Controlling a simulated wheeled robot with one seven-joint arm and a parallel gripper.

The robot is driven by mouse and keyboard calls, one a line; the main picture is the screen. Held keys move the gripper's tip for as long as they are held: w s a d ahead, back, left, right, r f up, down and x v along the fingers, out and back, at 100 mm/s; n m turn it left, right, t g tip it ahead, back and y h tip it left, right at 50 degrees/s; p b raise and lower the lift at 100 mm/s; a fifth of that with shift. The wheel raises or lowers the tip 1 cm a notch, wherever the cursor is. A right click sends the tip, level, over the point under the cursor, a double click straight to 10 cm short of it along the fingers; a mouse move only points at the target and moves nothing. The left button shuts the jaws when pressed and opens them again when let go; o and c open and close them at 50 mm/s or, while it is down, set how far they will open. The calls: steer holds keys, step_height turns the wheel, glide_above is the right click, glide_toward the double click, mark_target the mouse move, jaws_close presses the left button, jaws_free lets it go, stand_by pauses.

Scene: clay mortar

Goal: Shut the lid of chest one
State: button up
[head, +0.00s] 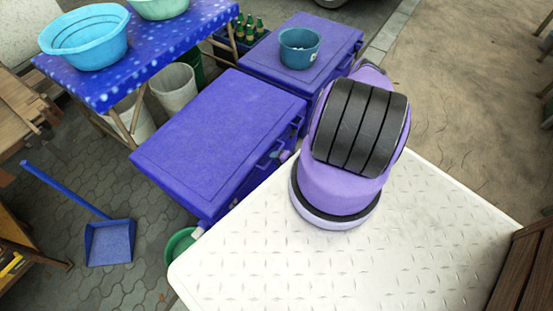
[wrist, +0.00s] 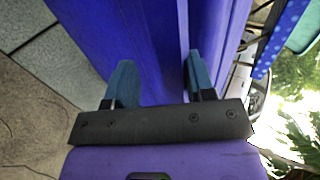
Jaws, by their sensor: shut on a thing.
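Two blue-purple chests show in the head view. The nearer chest (head: 215,130) has its flat top lying level or nearly so, and the farther chest (head: 335,33) also has its top down. I cannot tell which is chest one. In the wrist view my gripper (wrist: 157,78) has its blue fingers either side of a blue chest panel (wrist: 155,35) and is shut on it. One finger reaches into a dark gap beside a second blue panel (wrist: 218,45). I cannot tell which panel is the lid. In the head view, my arm hides most of the gripper.
A teal bowl (head: 300,47) stands on the farther chest. A blue-clothed table (head: 170,42) with basins (head: 84,37) is at upper left. A crate of green bottles (head: 245,33), a white bucket (head: 174,86) and a blue dustpan (head: 109,243) are nearby.

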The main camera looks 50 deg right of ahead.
steer(key=shift+s+f, duration=0.4)
steer(key=shift+s, duration=0.05)
steer(key=o, duration=0.7)
steer(key=shift+a, duration=0.1)
steer(key=v, duration=1)
steer(key=shift+r, duration=0.5)
steer(key=shift+d, duration=0.25)
